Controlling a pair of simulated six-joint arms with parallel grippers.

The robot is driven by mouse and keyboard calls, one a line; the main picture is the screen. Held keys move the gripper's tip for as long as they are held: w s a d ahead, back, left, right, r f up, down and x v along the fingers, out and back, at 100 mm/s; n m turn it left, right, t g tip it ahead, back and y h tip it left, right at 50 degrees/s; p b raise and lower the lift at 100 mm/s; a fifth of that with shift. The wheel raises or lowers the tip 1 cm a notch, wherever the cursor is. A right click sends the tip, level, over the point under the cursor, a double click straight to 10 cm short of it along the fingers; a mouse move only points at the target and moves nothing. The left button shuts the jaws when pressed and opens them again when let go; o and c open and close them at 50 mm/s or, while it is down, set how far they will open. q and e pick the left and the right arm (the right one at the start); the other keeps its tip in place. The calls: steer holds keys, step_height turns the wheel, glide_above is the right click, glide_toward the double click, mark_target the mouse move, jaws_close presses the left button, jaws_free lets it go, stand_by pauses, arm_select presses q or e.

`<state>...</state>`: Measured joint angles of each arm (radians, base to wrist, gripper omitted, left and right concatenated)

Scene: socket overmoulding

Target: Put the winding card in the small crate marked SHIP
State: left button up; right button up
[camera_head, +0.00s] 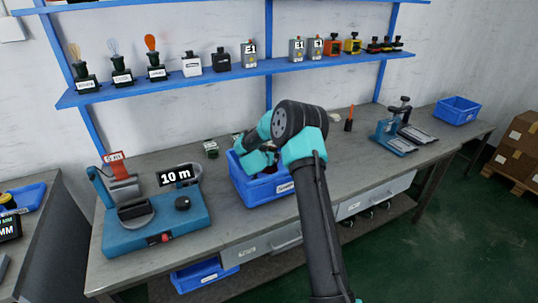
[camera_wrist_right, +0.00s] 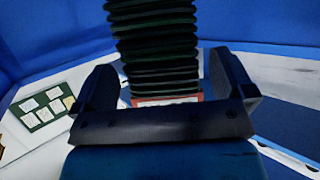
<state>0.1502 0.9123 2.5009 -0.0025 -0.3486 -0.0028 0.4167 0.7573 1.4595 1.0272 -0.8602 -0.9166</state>
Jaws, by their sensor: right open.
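In the right wrist view my right gripper (camera_wrist_right: 163,88) is open, with one finger on each side of a dark green ribbed thing (camera_wrist_right: 155,45). It looks like the winding card wound with cord, with a red and white edge at its lower end. I cannot tell whether the fingers touch it. Blue walls (camera_wrist_right: 60,25) rise behind it. In the head view my right arm reaches into a blue crate (camera_head: 263,193) at the middle of the bench; its forearm hides the gripper and part of the inside. The crate's white label is too small to read. My left gripper is not in view.
A blue winding machine (camera_head: 155,228) with a "10 m" sign stands left of the crate. A clamp fixture (camera_head: 393,140) and another blue crate (camera_head: 457,110) are at the right. A shelf of small devices (camera_head: 240,74) runs above. The bench right of the crate has free room.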

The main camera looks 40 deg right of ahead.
steer(key=v, duration=0.5)
steer(key=shift+c, duration=0.4)
stand_by(1.2)
